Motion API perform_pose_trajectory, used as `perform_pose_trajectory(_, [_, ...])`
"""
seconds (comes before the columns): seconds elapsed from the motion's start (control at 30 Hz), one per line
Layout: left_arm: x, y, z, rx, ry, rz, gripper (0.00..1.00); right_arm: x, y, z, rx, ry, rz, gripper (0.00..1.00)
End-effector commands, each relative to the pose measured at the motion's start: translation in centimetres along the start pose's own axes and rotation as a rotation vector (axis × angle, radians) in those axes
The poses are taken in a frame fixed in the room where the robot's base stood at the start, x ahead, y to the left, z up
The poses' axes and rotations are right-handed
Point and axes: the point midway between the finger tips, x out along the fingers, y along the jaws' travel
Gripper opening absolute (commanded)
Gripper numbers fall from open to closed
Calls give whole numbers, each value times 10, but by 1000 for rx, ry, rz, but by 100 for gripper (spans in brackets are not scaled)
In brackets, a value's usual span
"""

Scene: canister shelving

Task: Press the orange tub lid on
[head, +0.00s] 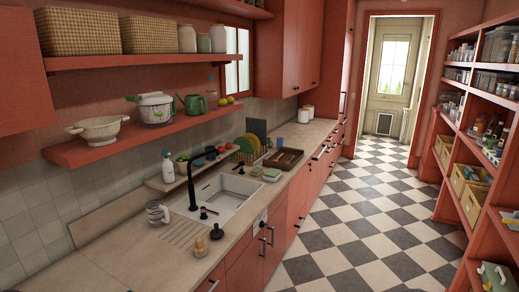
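I cannot make out an orange tub or its lid in the head view. Small containers stand crowded on the red shelving (447,170) at the right, too small to tell apart. Neither of my grippers is in view.
A long counter (110,262) with a sink (228,190) and black tap (191,185) runs along the left. Wooden crates (473,204) sit on the right shelving. The chequered floor (372,215) between is clear to the doorway.

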Motion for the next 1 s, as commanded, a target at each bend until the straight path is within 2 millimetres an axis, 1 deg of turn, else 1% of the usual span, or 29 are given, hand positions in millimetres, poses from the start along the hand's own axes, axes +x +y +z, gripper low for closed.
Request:
perform_pose_trajectory(0.53, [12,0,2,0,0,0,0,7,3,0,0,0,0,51])
perform_pose_trajectory(0.83, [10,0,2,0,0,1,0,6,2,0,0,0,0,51])
perform_pose_trajectory(1.0, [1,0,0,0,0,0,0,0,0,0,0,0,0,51])
